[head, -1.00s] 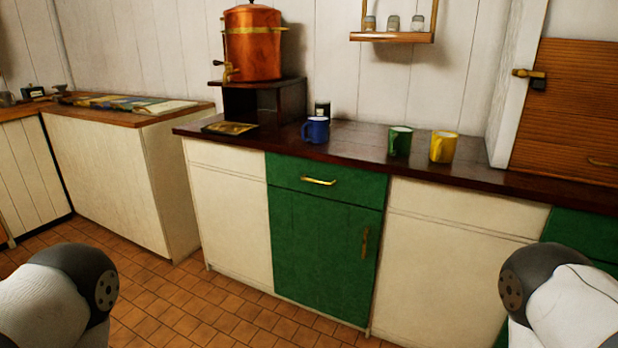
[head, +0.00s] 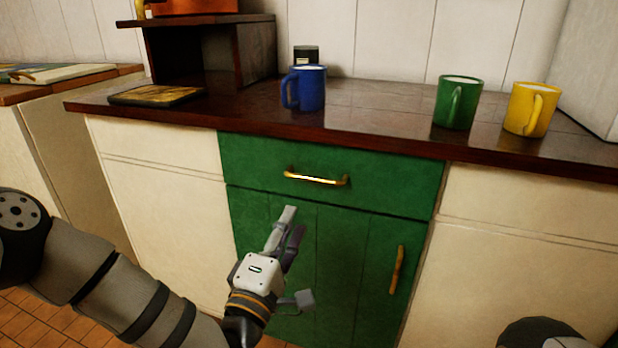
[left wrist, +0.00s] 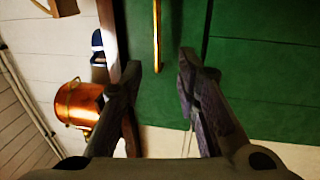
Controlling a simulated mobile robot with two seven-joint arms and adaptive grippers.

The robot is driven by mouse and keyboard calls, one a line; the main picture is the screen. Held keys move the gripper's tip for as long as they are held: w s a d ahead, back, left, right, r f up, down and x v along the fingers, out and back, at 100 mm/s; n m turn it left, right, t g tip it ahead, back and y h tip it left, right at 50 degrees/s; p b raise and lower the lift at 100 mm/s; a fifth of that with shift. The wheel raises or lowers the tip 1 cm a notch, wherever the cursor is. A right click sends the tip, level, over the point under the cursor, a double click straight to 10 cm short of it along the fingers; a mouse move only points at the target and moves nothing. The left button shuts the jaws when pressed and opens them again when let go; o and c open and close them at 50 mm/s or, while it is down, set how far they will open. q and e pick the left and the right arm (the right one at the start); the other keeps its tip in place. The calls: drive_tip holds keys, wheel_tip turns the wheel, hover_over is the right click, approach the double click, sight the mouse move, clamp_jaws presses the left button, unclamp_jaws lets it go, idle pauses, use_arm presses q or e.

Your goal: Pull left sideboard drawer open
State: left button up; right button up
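The green sideboard drawer (head: 390,185) is shut, its front flush under the dark worktop. Its brass bar handle (head: 316,180) runs level across the middle; in the left wrist view the handle (left wrist: 157,35) appears upright, ahead of and between the finger lines. My left gripper (head: 291,224) is in front of the green door, just below and left of the handle. In the left wrist view my left gripper (left wrist: 159,62) has its fingers apart, with nothing between them. It looks clear of the handle. My right gripper is out of view; only part of my right arm shows at bottom right.
The green door (head: 345,260) below has an upright brass handle (head: 397,270). Cream cabinet fronts flank it. A blue mug (head: 308,88), a green mug (head: 458,103) and a yellow mug (head: 530,110) stand on the worktop (head: 370,125) above.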

sight(312, 180)
use_arm(q)
drive_tip(key=x, duration=0.5)
drive_tip(key=b+x, duration=0.1)
drive_tip(key=x, duration=0.5)
drive_tip(key=shift+w+d+r, duration=0.1)
drive_tip(key=shift+d+r, duration=0.15)
drive_tip(key=shift+c, duration=0.6)
clamp_jaws()
